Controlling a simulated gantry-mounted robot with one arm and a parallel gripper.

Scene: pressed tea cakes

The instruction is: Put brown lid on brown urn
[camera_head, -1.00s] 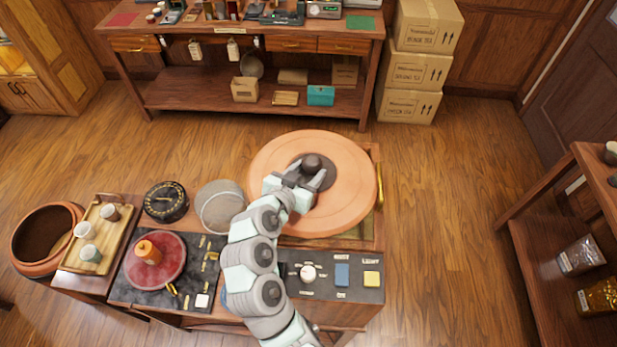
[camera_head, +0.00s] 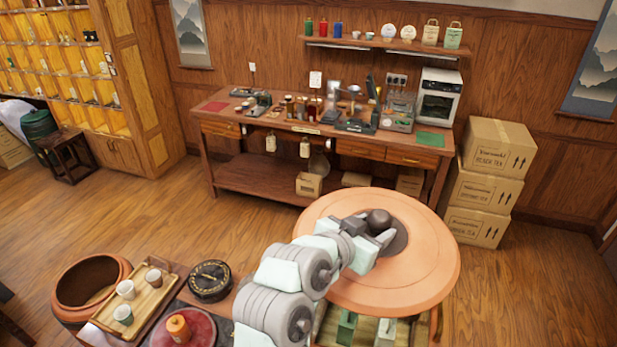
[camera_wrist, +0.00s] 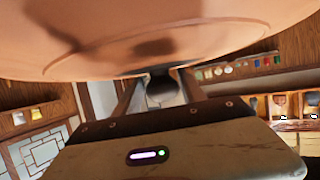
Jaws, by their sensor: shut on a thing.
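The brown lid (camera_head: 335,272) is a wide, round orange-brown disc with a dark round knob (camera_head: 380,217) on a dark grey centre plate. My gripper (camera_head: 372,240) is shut on the knob, and the lid hangs level, above a wooden stand. In the wrist view the lid (camera_wrist: 120,45) fills the top and the jaws (camera_wrist: 160,92) close around the knob. The brown urn (camera_head: 85,285) is an open, round pot with a wide rim at the lower left of the head view. Its mouth is uncovered, and it stands well left of the lid.
A wooden tray (camera_head: 160,293) with several cups stands beside the urn. Cartons (camera_head: 485,190) stand at the back right. Open floor lies behind the urn.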

